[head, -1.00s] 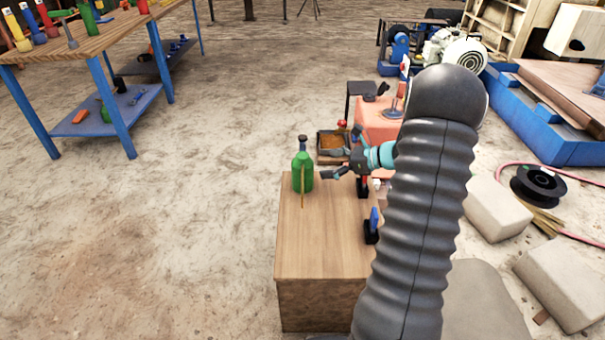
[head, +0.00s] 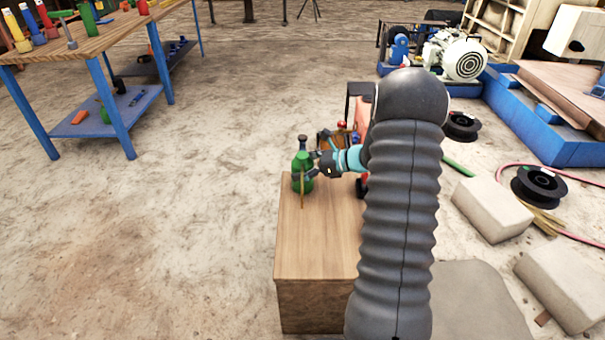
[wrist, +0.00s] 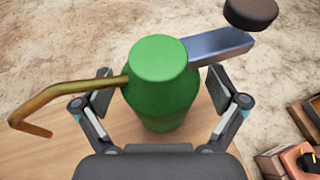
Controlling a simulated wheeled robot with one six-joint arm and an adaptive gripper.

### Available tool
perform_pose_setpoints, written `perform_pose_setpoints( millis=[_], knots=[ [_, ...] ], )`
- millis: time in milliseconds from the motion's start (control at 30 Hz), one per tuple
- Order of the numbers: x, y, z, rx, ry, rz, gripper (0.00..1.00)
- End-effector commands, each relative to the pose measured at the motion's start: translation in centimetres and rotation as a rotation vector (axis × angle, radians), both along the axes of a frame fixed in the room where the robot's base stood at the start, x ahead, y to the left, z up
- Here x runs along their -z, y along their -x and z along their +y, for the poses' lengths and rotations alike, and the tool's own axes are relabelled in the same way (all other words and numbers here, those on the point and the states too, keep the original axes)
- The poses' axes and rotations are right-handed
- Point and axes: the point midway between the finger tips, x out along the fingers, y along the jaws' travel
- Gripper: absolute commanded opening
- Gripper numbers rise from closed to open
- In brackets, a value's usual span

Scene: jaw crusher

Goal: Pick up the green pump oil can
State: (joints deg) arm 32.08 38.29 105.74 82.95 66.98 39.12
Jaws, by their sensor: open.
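The green pump oil can (head: 299,183) stands upright near the far left corner of the wooden box top (head: 317,240). In the wrist view the green can (wrist: 160,90) fills the space between the two fingers of my gripper (wrist: 162,112). The fingers stand apart on either side of it, with small gaps visible. The spout (wrist: 60,92) points left, and a grey lever with a dark knob (wrist: 250,14) extends to the upper right. In the head view my gripper (head: 309,168) is at the can's right side.
A workbench with blue legs (head: 110,100) and tools stands at the far left. Pale blocks (head: 492,207) and a black spool (head: 538,187) lie on the floor at right. A blue-framed machine (head: 555,135) is beyond. The floor left of the box is clear.

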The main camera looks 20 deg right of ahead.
Motion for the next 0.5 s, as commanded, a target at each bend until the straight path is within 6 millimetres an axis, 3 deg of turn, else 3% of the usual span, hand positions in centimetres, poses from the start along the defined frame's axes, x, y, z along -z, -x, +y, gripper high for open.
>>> perform_pose_setpoints(
  millis=[67,367,500],
  knots=[
    [-0.02,0.01,-0.02,0.0,0.0,0.0,0.94],
    [-0.02,0.02,-0.04,0.0,0.0,0.0,0.19],
    [-0.08,0.0,-0.05,0.0,-0.001,-0.001,0.16]
  ],
)
